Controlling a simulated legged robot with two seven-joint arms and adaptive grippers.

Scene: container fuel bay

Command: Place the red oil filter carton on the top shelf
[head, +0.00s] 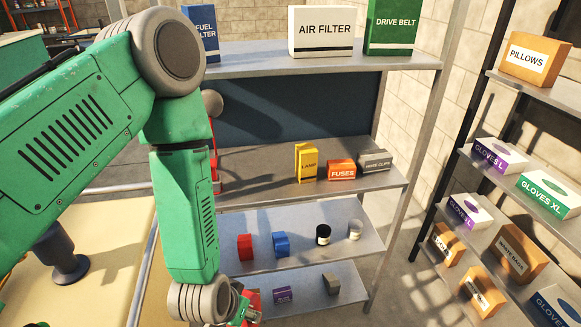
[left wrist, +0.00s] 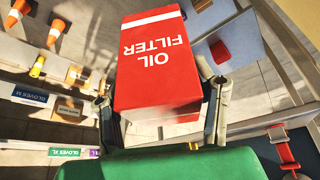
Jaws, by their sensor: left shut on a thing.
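The red oil filter carton (left wrist: 155,65) fills the middle of the left wrist view, its white "OIL FILTER" lettering upside down. My left gripper (left wrist: 160,103) is shut on it, one finger at each side. In the head view my left gripper (head: 243,312) is low at the bottom edge, mostly hidden by its own wrist, in front of the lower shelves. The carton is hardly distinguishable there. The top shelf (head: 260,60) is well above the gripper and holds a blue fuel filter box (head: 205,35), a white air filter box (head: 322,32) and a green drive belt box (head: 391,28). My right gripper is not in view.
The top shelf is bare between the blue and white boxes. Lower shelves hold a yellow lamp box (head: 306,162), a fuses box (head: 341,170) and small items. A metal upright (head: 404,160) stands right of them. Another rack (head: 530,100) with glove boxes stands at the right.

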